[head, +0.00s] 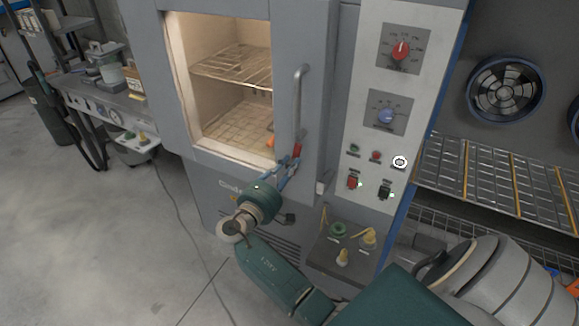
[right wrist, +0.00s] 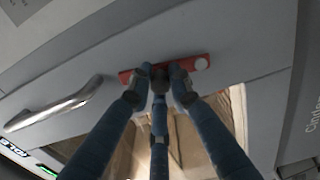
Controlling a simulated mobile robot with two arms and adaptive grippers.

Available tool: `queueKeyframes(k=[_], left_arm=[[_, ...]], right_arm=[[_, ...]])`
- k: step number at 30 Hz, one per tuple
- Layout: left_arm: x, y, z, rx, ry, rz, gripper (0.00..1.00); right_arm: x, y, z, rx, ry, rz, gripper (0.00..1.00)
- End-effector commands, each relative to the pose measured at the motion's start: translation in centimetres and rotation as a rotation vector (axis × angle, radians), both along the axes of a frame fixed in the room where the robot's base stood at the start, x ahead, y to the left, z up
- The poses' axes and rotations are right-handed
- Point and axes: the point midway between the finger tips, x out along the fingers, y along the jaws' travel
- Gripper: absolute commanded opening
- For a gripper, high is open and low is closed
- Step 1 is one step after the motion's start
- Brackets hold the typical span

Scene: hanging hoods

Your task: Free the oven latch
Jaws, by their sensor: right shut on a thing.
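The oven door (head: 308,90) is grey with a large window and a long metal handle (head: 298,98). A red latch (head: 297,149) sits below the handle on the door. My right gripper (head: 293,160) is at the latch, with its blue fingers closed around it. In the right wrist view the latch is a flat red bar (right wrist: 197,63) with a pale round spot at its right end. The fingers of my right gripper (right wrist: 160,76) cover its middle. The handle (right wrist: 55,105) also shows there, to the left of the fingers. My left gripper is out of view.
A control panel (head: 372,125) with a red knob, a blue knob and several buttons stands right of the door. Wire racks (head: 237,66) show inside the lit oven. A metal rack shelf (head: 490,180) is at the right. The floor (head: 80,240) at the left is mostly clear.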

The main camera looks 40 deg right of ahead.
Motion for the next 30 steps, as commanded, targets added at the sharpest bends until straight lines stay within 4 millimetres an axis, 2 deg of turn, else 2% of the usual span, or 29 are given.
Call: queueKeyframes(k=[6,7,8,16,20,23,30], left_arm=[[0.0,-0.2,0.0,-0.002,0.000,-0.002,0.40],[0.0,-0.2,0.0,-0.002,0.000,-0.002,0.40],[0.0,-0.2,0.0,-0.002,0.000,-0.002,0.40],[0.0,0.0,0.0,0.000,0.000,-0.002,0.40],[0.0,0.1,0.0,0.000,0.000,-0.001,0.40],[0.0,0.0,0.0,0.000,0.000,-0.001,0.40],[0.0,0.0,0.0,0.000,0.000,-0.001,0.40]], right_arm=[[0.4,0.1,0.5,-0.007,-0.007,0.009,0.00],[0.4,0.1,0.5,-0.007,-0.007,0.010,0.23],[0.4,0.1,0.5,-0.007,-0.007,0.010,0.27],[0.2,0.1,0.2,-0.003,-0.004,0.006,0.27],[-0.1,1.0,0.1,-0.001,-0.001,0.007,0.27],[-0.7,2.5,0.1,0.000,-0.002,0.007,0.27],[-2.6,7.3,0.1,0.000,-0.002,0.009,0.27]])
